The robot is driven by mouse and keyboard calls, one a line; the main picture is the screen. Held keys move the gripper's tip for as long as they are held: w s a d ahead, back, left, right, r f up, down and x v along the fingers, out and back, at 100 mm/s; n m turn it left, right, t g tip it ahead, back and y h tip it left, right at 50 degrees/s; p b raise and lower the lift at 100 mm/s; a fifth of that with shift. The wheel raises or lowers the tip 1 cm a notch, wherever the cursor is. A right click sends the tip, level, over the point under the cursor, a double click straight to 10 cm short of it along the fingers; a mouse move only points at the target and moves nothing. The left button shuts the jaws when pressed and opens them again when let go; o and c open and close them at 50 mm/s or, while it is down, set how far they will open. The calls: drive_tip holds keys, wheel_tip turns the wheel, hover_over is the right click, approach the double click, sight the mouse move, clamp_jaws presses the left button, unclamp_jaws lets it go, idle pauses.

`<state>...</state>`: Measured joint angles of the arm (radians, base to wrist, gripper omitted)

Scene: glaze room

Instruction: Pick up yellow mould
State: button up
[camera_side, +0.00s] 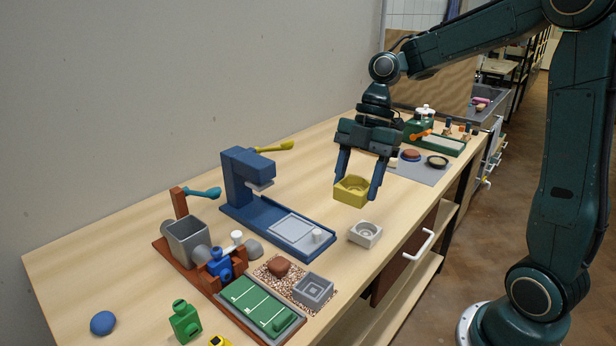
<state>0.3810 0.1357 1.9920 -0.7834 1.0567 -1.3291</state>
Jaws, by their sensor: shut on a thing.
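The yellow mould (350,192) is a small square block with a hollow in its top. My gripper (358,188) points down with a finger on each side of the mould and is shut on it. The mould appears held a little above the table, behind a white mould (365,234). The exact gap under it is hard to tell from this view.
A blue press (250,190) with a yellow handle stands to the left. Nearer are a grey hopper (186,240), a grey mould (313,291) and a green board (258,302). Behind my gripper is a grey mat (428,176) with small round pieces. The table's front edge is close on the right.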

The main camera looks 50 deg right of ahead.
drive_tip(key=shift+r, duration=0.75)
drive_tip(key=shift+w+m+t, duration=0.3)
drive_tip(key=shift+w+m, duration=0.3)
drive_tip(key=shift+w, duration=0.05)
drive_tip(key=w+m+t+h, duration=0.1)
drive_tip(key=w+m+t, duration=0.2)
drive_tip(key=w+m, duration=0.55)
wheel_tip(320, 180, up, 2)
drive_tip(key=r+m+t+h, duration=0.1)
drive_tip(key=m+h, duration=0.3)
drive_tip(key=m, duration=0.5)
hover_over(290, 227)
drive_tip(key=s, duration=0.2)
drive_tip(key=f, duration=2)
drive_tip(key=shift+w+f, duration=0.25)
drive_tip(key=shift+f, duration=0.05)
drive_tip(key=shift+f, duration=0.15)
